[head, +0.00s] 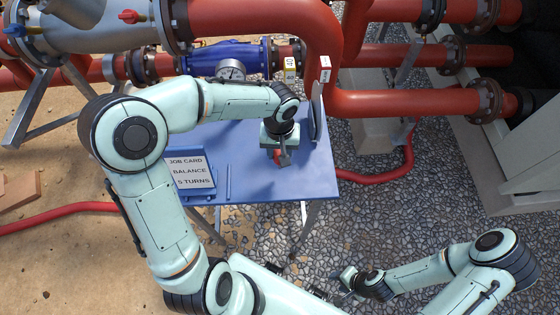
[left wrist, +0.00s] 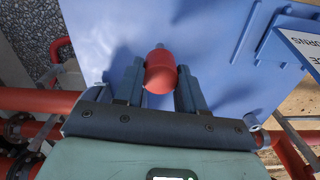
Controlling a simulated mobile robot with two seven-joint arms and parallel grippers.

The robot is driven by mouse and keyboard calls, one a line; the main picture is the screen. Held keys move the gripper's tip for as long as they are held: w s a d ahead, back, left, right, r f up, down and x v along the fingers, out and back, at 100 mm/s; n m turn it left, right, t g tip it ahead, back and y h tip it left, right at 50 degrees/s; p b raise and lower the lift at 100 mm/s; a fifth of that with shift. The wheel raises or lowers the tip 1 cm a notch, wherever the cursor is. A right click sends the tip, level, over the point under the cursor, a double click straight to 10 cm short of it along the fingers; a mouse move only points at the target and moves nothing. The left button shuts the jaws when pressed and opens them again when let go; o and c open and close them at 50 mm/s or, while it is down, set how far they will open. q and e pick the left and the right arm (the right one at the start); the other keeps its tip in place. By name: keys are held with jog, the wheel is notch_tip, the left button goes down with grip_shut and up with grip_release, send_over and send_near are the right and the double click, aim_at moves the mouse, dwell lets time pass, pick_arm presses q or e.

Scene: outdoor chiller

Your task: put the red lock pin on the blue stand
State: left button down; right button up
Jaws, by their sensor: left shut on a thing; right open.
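The red lock pin (left wrist: 160,73) is held between the two dark fingers of my left gripper (left wrist: 158,88). Its rounded red body faces the left wrist camera and a short grey tip shows beyond it. In the head view a bit of the red pin (head: 277,153) shows at my left gripper (head: 283,157). The blue stand (head: 270,187) is a flat blue table, and the pin is over its right part. I cannot tell whether the pin touches the surface. My right gripper (head: 347,278) is open and empty, low over the gravel, away from the stand.
A job card (head: 190,173) stands at the stand's left side. A grey upright plate (head: 318,118) rises at its right back edge, close to my left gripper. Red pipes (head: 400,103) and a blue valve with a gauge (head: 231,69) lie behind. The stand's front middle is bare.

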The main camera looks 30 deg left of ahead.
pick_arm(q)
notch_tip(320, 180, down, 6)
jog(key=shift+r, duration=0.1)
jog(key=c, duration=0.7)
grip_release()
jog(key=shift+o, duration=0.2)
pick_arm(e)
jog(key=shift+s+f, duration=0.25)
jog(key=shift+f, duration=0.1)
pick_arm(q)
notch_tip(320, 180, up, 12)
jog(key=shift+p, duration=0.35)
pick_arm(e)
jog(key=shift+w+r, duration=0.65)
jog(key=shift+r, duration=0.15)
pick_arm(q)
jog(key=shift+s, duration=0.1)
pick_arm(e)
jog(key=shift+s, duration=0.1)
